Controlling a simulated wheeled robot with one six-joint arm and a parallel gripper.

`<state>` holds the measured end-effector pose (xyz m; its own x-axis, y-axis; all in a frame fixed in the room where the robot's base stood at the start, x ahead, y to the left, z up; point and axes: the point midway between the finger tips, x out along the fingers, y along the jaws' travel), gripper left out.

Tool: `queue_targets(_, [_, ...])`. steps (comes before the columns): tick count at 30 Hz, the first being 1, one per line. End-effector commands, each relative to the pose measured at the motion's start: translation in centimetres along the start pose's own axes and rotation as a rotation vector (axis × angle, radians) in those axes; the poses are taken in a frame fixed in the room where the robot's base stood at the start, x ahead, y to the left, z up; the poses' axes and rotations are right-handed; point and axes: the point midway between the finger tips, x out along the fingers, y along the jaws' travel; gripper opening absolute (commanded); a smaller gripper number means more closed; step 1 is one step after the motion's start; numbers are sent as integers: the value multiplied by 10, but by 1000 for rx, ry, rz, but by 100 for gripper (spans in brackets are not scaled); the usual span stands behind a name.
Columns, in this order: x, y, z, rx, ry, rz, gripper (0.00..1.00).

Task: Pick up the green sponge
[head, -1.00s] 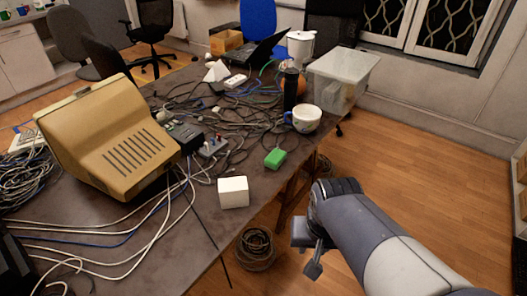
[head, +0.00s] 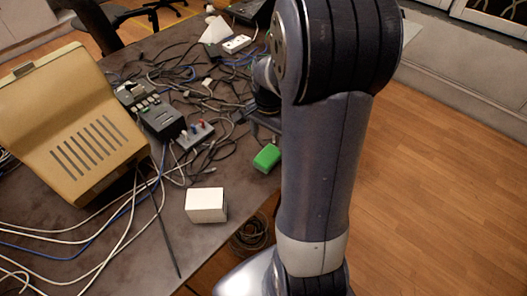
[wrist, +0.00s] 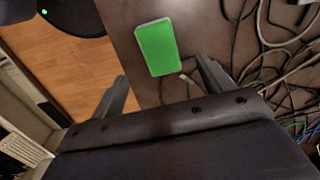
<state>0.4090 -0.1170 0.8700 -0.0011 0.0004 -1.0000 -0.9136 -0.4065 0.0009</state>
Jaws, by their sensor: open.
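The green sponge (head: 267,158) lies on the dark table near its right edge, just left of my arm in the head view. In the wrist view the green sponge (wrist: 157,46) lies flat beyond my gripper (wrist: 161,69). My gripper is open and empty, its two fingers apart on either side of the sponge's near end as seen in the picture. I see no contact with the sponge. In the head view my arm hides much of the gripper.
A white box (head: 206,205) stands on the table's front edge. A beige monitor (head: 80,140) stands at left. Many cables (wrist: 275,50) tangle beside the sponge. A grey device with coloured knobs (head: 194,135) is behind it. The wooden floor (head: 430,170) to the right is open.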

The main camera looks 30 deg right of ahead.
Motion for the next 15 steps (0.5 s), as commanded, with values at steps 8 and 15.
queue_targets(8, [35,0,0,-3,-1,1,75])
queue_targets(15, [63,0,0,-3,-3,3,75])
